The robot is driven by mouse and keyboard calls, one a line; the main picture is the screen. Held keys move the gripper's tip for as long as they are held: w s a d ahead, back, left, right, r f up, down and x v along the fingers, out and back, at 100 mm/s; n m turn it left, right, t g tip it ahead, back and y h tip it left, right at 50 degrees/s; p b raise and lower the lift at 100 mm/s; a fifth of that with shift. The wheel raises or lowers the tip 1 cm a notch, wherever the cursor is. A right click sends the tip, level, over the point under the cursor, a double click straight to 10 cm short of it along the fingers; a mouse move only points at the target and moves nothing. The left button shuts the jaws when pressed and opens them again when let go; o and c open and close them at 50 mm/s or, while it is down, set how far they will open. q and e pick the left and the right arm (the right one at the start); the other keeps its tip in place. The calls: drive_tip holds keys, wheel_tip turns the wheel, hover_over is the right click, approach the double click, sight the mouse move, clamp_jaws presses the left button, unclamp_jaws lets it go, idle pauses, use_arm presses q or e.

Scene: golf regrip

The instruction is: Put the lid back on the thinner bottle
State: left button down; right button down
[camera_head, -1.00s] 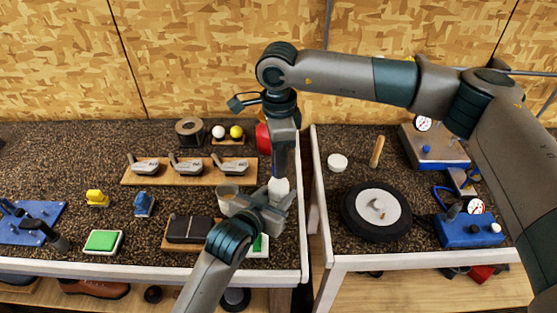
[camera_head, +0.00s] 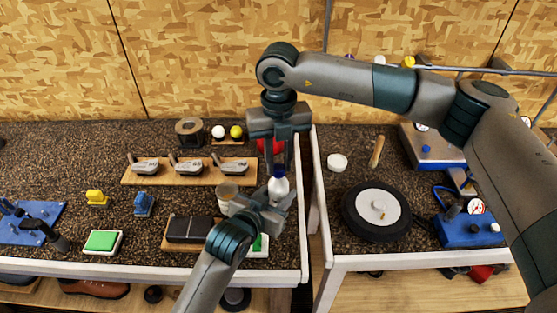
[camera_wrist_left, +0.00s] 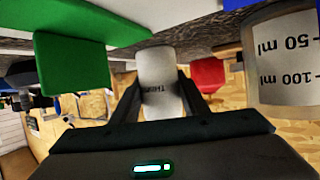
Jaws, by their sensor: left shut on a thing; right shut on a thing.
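The thinner bottle (camera_head: 278,189) is white and upright near the right edge of the left bench. My left gripper (camera_head: 266,203) is shut around its body; the left wrist view shows the labelled bottle (camera_wrist_left: 160,85) between both fingers. My right gripper (camera_head: 279,160) points down directly above the bottle, shut on the small blue lid (camera_head: 279,171). The lid is at the bottle's top, in line with it. I cannot tell whether it is seated or just above the neck. The fingers partly hide the lid.
A measuring beaker (camera_head: 228,191) stands just left of the bottle and shows large in the left wrist view (camera_wrist_left: 285,65). A red object (camera_head: 268,146) is behind my right gripper. Club heads on a wooden rack (camera_head: 187,172) lie behind left. A gap separates the benches.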

drive_tip(key=m, duration=1.1)
drive_tip(key=shift+m, duration=0.3)
drive_tip(key=c, duration=1.5)
unclamp_jaws()
drive_tip(key=shift+r, duration=2.25)
drive_tip(key=shift+c, duration=0.4)
